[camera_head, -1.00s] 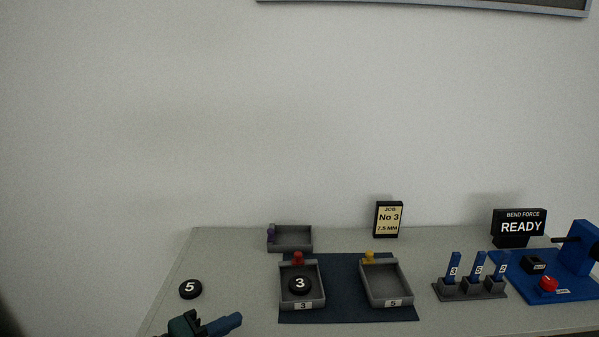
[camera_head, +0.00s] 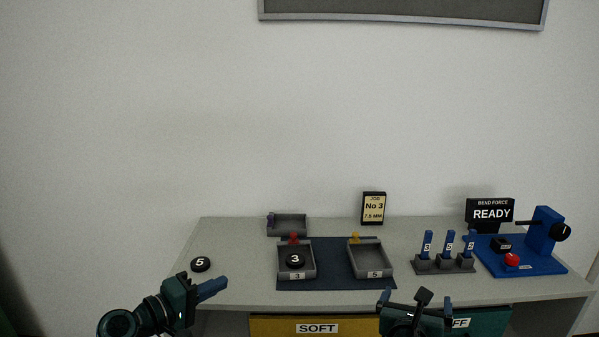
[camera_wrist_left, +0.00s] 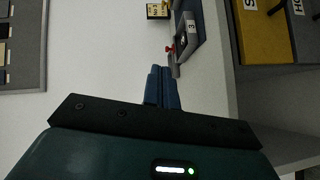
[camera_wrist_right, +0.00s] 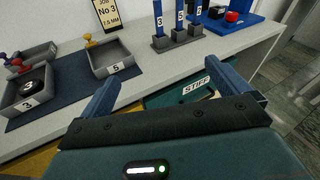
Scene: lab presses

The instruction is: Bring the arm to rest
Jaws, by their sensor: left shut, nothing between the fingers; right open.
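My left gripper (camera_head: 212,289) is at the left front of the table in the head view. Its blue fingers are shut together with nothing between them, which also shows in the left wrist view (camera_wrist_left: 162,88). My right gripper (camera_head: 414,300) is low at the table's front edge, before the drawers. In the right wrist view its two fingers (camera_wrist_right: 168,90) stand wide apart and hold nothing. Neither gripper touches any object on the table (camera_head: 235,290).
A black disc 5 (camera_head: 200,264) lies near the left gripper. Tray 3 (camera_head: 310,270) holds disc 3 (camera_head: 295,260); tray 5 (camera_head: 370,262) is empty. A stand (camera_head: 443,265) holds blue pieces. A blue press (camera_head: 540,262) stands right. Drawers SOFT (camera_head: 280,327) and STIFF (camera_wrist_right: 195,88) are below.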

